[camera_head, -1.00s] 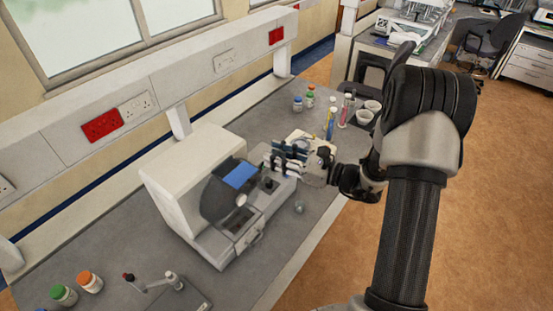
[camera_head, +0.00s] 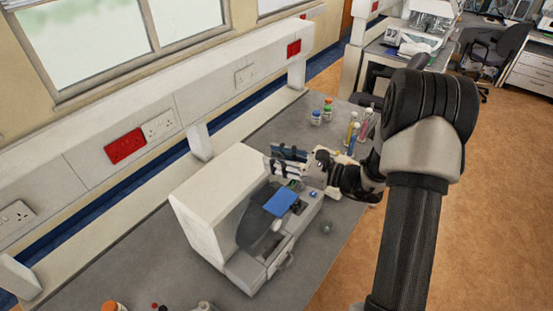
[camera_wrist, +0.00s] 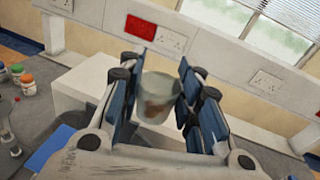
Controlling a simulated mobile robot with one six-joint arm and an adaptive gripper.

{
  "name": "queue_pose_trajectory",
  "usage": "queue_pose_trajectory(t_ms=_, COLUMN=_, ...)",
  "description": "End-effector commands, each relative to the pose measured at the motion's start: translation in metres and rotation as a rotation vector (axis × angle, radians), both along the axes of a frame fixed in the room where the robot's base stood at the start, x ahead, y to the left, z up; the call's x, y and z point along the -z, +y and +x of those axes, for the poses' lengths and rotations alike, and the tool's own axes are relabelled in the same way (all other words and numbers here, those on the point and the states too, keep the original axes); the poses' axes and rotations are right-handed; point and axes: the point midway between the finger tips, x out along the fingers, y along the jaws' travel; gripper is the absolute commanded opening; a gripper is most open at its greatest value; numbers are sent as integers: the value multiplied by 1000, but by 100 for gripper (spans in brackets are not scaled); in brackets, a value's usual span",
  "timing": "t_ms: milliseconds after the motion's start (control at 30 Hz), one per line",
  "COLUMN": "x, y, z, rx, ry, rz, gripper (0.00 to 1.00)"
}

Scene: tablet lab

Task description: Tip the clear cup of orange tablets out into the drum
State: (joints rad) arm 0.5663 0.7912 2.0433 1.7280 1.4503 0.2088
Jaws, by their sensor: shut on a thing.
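My gripper (camera_wrist: 158,95) is shut on the clear cup (camera_wrist: 156,88), with blue-padded fingers on both sides of it. Orange-brown tablets (camera_wrist: 155,112) show low inside the cup. In the head view my gripper (camera_head: 288,163) is above the far right end of the white machine. The cup cannot be made out there. The dark rounded drum (camera_head: 251,228) sits in the open front of that machine, nearer the camera than my gripper. Its opening is not clear.
The white machine (camera_head: 203,205) stands on the grey bench (camera_head: 140,262) with a blue panel (camera_head: 281,201) on it. Bottles (camera_head: 316,118) and colored tubes (camera_head: 352,131) stand beyond my gripper. A small grey round item (camera_head: 326,228) lies right of the machine. A wall ledge runs behind.

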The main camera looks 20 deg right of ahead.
Motion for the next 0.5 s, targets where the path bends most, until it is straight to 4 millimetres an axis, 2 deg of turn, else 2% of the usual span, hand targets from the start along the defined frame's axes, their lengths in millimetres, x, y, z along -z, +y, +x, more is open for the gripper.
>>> queue_pose_trajectory(t_ms=500, x=9, y=5, z=-3, rx=1, ry=-194, rz=-268, gripper=21)
